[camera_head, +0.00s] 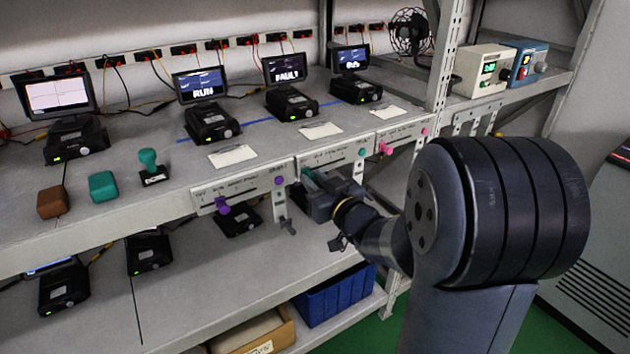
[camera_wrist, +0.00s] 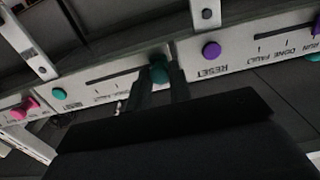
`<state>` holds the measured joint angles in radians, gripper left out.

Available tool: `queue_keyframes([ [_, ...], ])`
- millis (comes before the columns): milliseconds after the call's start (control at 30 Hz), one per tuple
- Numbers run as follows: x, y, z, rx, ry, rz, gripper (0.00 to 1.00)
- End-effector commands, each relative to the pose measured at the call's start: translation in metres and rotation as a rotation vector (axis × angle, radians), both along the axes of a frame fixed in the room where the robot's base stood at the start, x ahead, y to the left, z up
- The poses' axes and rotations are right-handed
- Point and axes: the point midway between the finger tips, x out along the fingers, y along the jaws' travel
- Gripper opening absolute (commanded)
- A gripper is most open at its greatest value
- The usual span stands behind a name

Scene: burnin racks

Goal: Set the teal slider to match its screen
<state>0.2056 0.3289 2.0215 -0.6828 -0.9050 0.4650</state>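The teal slider knob (camera_wrist: 159,71) sits at the right end of its slot (camera_wrist: 112,72) in the wrist view, which shows the panel upside down. In the head view the teal slider's panel (camera_head: 335,157) is the middle one on the shelf edge, and the knob is mostly hidden by my gripper (camera_head: 312,180). My gripper (camera_wrist: 161,84) has its fingers close on both sides of the knob and looks shut on it. The screen (camera_head: 284,68) behind this panel reads FAULT. The panel's small labels are too blurred to read fully.
A purple slider (camera_head: 223,206) is on the left panel and a pink slider (camera_head: 385,148) on the right panel. A purple reset button (camera_wrist: 211,50) and a teal button (camera_wrist: 59,93) flank the teal slot. A blue bin (camera_head: 335,295) stands below.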

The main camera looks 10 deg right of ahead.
Motion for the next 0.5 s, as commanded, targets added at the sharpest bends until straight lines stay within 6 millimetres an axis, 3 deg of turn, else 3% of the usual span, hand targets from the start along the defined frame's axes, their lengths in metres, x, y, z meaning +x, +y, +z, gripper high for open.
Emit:
queue_keyframes([
  [200, -0.0002, -0.0001, 0.0000, 0.000, 0.000, 0.000, 0.01],
  [500, -0.0002, -0.0001, 0.0000, 0.000, 0.000, 0.000, 0.00],
])
